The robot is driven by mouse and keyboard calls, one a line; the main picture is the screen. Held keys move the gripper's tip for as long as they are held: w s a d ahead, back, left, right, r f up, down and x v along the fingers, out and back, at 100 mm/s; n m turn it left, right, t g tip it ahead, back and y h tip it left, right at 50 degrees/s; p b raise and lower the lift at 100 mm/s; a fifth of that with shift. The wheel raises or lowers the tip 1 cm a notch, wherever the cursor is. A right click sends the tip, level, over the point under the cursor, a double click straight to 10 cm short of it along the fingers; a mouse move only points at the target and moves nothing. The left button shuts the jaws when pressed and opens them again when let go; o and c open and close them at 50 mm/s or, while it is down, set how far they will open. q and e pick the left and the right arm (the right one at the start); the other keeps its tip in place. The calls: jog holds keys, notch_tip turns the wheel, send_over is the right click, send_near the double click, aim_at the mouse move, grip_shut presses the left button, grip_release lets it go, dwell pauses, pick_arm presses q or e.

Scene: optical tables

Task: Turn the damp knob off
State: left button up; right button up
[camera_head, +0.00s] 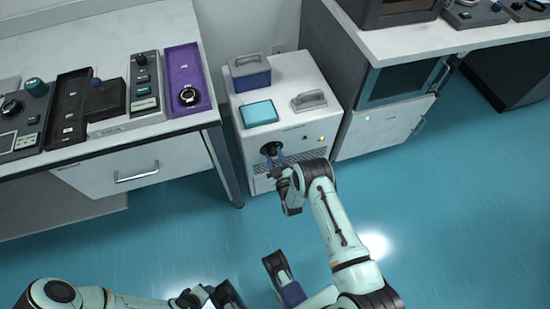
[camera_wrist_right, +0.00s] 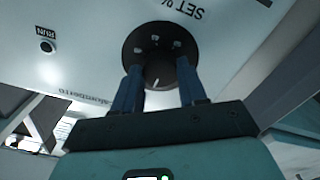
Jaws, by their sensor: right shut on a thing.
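The black damp knob (camera_head: 270,148) is on the front face of a white cabinet unit (camera_head: 310,75). In the right wrist view the knob (camera_wrist_right: 158,52) is a round black disc with a raised grip, pale marks and "SET %" printed beside it. My right gripper (camera_head: 277,162) is at the knob, and its two blue fingers (camera_wrist_right: 160,90) stand on either side of the grip, shut on it. The fingers hide part of the knob's sides. My left arm is low in the head view; its gripper (camera_head: 222,297) is partly cut off, and its jaw state is unclear.
A small dark button marked RUN (camera_wrist_right: 46,46) sits on the same panel. A teal-topped box (camera_head: 259,112), a grey-blue case (camera_head: 250,73) and a grey handled piece (camera_head: 309,100) stand on the unit. Benches flank it on both sides. The blue floor in front is open.

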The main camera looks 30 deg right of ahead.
jog(key=shift+n, duration=0.4)
jog(key=o, duration=1.1)
jog(key=shift+c, duration=0.2)
jog(key=shift+s, duration=0.1)
pick_arm(q)
jog(key=shift+g+h, duration=0.4)
jog(key=shift+g, duration=0.4)
jog(key=s+r+p, duration=0.1)
jog(key=s+d+r+p, duration=0.1)
jog(key=s, duration=0.1)
jog(key=s+d+r, duration=0.1)
jog(key=shift+s+r+p, duration=0.15)
jog(key=shift+r+p, duration=0.05)
jog(key=shift+p, duration=0.2)
pick_arm(e)
jog(key=v, duration=1.3)
jog(key=shift+s, duration=0.2)
jog(key=shift+f, duration=0.1)
